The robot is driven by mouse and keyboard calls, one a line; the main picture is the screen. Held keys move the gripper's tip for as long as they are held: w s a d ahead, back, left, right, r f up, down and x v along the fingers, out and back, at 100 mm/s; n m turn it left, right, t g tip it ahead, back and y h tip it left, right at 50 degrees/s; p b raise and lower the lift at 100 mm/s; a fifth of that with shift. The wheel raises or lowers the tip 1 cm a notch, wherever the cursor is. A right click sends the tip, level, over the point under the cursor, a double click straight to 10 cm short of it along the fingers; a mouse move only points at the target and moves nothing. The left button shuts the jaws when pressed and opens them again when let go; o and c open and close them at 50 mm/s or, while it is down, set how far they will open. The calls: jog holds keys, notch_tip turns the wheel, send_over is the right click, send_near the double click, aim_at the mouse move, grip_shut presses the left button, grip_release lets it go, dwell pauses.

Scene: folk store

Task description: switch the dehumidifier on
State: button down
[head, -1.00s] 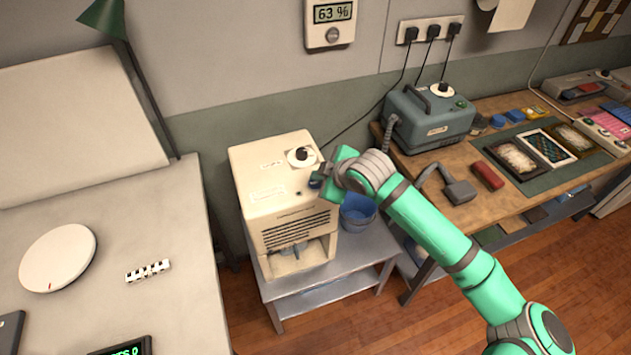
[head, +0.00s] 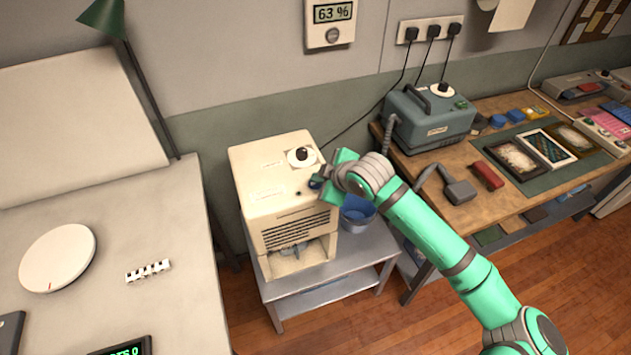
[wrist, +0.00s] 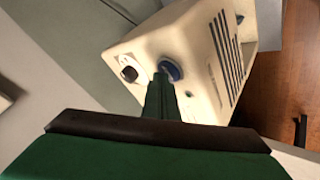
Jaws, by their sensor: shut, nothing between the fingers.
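The dehumidifier (head: 272,200) is a cream box with a dark slatted grille, standing on a low grey table. On its top is a black knob on a white dial (head: 301,156), which also shows in the wrist view (wrist: 128,73). A round blue button (wrist: 171,69) sits beside the dial, near the grille edge. My gripper (head: 318,184) is shut and empty, over the front right corner of the top. In the wrist view its fingertips (wrist: 162,80) point at the blue button and overlap its lower edge; I cannot tell whether they touch it.
A blue bucket (head: 357,213) stands beside the dehumidifier on the grey table (head: 335,292). A wall display (head: 331,14) reads 63 %. A teal-grey machine (head: 430,120) stands on the wooden bench to the right. A pale worktop (head: 160,230) is on the left.

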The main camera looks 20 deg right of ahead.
aim_at(318, 186)
dwell(0.4)
jog(key=shift+r, duration=0.4)
jog(key=shift+r, duration=3)
